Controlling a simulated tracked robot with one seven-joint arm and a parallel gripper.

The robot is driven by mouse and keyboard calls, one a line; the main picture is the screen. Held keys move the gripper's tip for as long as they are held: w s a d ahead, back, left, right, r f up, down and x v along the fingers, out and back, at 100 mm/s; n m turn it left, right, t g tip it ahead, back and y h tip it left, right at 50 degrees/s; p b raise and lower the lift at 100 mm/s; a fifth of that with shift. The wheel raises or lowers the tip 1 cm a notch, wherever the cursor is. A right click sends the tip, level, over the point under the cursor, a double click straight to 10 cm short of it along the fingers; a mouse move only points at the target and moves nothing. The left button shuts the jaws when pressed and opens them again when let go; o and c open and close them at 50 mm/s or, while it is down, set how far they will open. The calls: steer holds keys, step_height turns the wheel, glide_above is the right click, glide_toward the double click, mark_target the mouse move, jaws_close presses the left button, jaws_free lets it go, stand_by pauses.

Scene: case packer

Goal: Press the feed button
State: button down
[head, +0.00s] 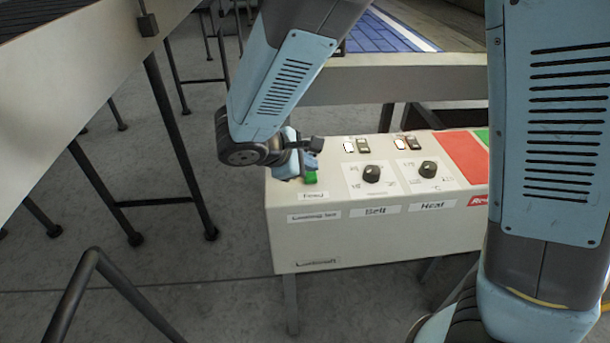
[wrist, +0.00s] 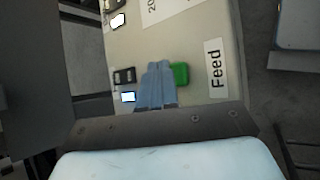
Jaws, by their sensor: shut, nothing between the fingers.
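The green feed button (head: 310,177) sits at the left end of the beige control box (head: 370,240), just above a label reading "Feed" (head: 313,196). My gripper (head: 312,163) is over that end of the panel, right at the button in the head view. In the wrist view the shut fingers (wrist: 157,68) lie beside the green button (wrist: 180,74) and hide part of its edge. The "Feed" label (wrist: 215,67) is to the right there. I cannot tell whether the fingertips touch the button.
The panel also carries a Belt knob (head: 372,173), a Heat knob (head: 428,168), small rocker switches (head: 363,145) and a red area (head: 461,156). A blue conveyor (head: 385,35) lies behind. A dark rail (head: 90,258) stands at front left.

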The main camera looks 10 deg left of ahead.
steer(key=shift+f, duration=0.1)
steer(key=shift+w+f, duration=0.15)
steer(key=shift+f, duration=0.15)
